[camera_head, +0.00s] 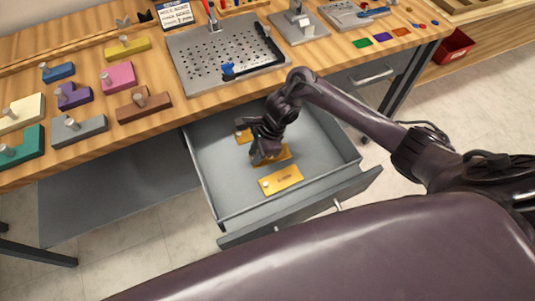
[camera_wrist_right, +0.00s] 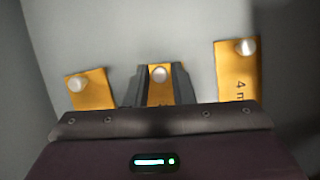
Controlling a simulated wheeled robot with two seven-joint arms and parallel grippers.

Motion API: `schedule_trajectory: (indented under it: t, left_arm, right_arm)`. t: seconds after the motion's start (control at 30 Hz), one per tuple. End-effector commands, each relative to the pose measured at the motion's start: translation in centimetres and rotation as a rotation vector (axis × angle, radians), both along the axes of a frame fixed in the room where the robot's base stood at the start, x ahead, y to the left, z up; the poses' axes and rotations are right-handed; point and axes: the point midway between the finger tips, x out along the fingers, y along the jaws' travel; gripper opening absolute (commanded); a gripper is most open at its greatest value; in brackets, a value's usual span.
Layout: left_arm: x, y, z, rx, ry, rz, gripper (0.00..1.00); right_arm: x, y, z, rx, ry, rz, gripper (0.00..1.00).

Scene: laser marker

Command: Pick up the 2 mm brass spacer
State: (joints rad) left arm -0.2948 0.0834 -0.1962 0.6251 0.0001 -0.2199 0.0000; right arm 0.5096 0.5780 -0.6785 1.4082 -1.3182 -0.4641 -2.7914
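Three brass spacers, each a flat yellow plate with a round metal knob, lie in the open drawer. The middle spacer (camera_wrist_right: 160,97) is between the fingers of my right gripper (camera_wrist_right: 161,76); its knob shows near the fingertips and any lettering is hidden. The right-hand spacer in the wrist view (camera_wrist_right: 237,75) is marked "4 m", the rest cut off; it is the nearest one in the head view (camera_head: 281,180). The left-hand spacer (camera_wrist_right: 91,91) shows no readable label. In the head view my right gripper (camera_head: 262,157) points down into the drawer. Its fingers look apart, with slight gaps beside the knob.
The grey drawer (camera_head: 325,155) is pulled out below the wooden bench (camera_head: 200,95), and its walls surround the gripper. On the bench are a perforated plate (camera_head: 205,60) and several coloured knobbed blocks (camera_head: 118,75). The drawer's right side is empty.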

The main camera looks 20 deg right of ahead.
Motion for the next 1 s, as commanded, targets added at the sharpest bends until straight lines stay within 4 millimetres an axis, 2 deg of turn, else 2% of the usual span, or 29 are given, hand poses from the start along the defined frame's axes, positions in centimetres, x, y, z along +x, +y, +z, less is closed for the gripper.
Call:
schedule_trajectory:
  t: [0.03, 0.17, 0.47, 0.67, 0.87, 1.0]
  left_arm:
    - [-0.3, -0.2, 0.0, -0.002, 0.005, 0.0, 0.36]
    - [-0.8, -0.6, -0.1, -0.007, 0.011, -0.001, 0.36]
    - [-0.9, -0.7, -0.1, -0.008, 0.013, -0.004, 0.36]
    - [-0.9, -0.6, -0.2, -0.007, 0.013, -0.004, 0.36]
    - [-0.9, -0.4, -0.4, -0.004, 0.012, -0.003, 0.36]
    - [-0.8, -0.3, 0.7, -0.003, 0.012, -0.003, 0.36]
  right_arm:
    - [0.0, 0.0, 0.0, 0.0, 0.0, 0.0, 0.15]
    - [0.0, 0.0, 0.0, 0.0, 0.0, 0.0, 0.0]
    - [0.0, 0.0, 0.1, 0.0, -0.001, 0.0, 0.0]
    - [0.1, 0.0, 1.3, 0.001, -0.005, 0.0, 0.0]
    - [0.3, 0.0, 5.0, 0.0, -0.009, 0.003, 0.0]
    - [0.3, -0.3, 9.8, -0.007, -0.011, 0.003, 0.0]
